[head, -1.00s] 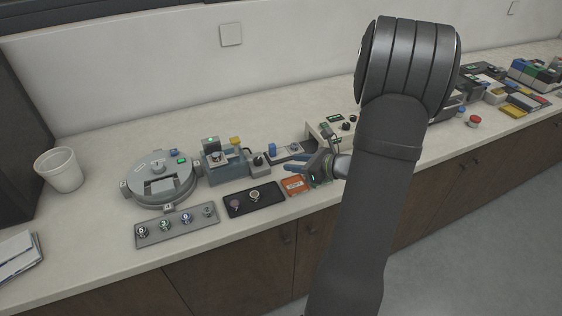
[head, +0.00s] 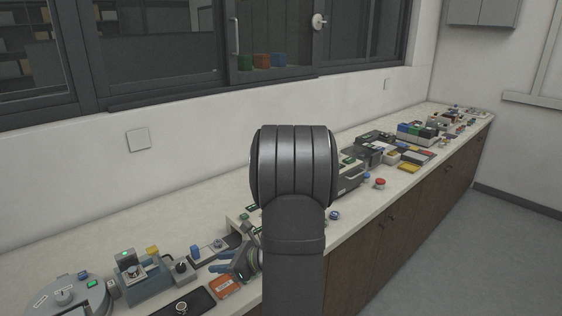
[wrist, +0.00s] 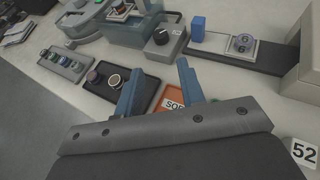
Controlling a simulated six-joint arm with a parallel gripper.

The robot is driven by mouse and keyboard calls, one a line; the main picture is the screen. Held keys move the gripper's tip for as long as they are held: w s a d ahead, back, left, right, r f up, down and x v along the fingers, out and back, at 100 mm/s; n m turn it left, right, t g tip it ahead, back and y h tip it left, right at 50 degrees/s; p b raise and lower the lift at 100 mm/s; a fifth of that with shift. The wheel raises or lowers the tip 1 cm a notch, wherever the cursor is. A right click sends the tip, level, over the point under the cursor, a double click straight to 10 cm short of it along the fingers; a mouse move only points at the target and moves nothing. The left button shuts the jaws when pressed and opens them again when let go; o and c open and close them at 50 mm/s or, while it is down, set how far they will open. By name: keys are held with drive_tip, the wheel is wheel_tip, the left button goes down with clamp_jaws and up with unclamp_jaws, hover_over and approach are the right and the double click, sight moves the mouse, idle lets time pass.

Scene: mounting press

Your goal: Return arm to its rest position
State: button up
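My gripper (head: 222,262) is low over the bench, just behind the orange tray (head: 225,288) in the head view. In the wrist view, its two blue fingers (wrist: 158,82) stand apart with nothing between them. The orange tray (wrist: 172,104), with partly hidden lettering, shows beyond and between the fingers. My dark arm fills the middle of the head view and hides part of the bench.
The grey press (head: 128,288) and a round machine (head: 62,304) stand at left. A dark rail (wrist: 262,56) carries a blue block (wrist: 198,28) and a numbered puck (wrist: 243,42). A beige housing (wrist: 303,72) is close at right. Coloured bins (head: 416,132) stand farther along the bench.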

sight(181, 266)
drive_tip(key=x, duration=1.4)
drive_tip(key=shift+w+a+f, duration=0.1)
drive_tip(key=shift+a+f, duration=0.05)
drive_tip(key=shift+f, duration=0.05)
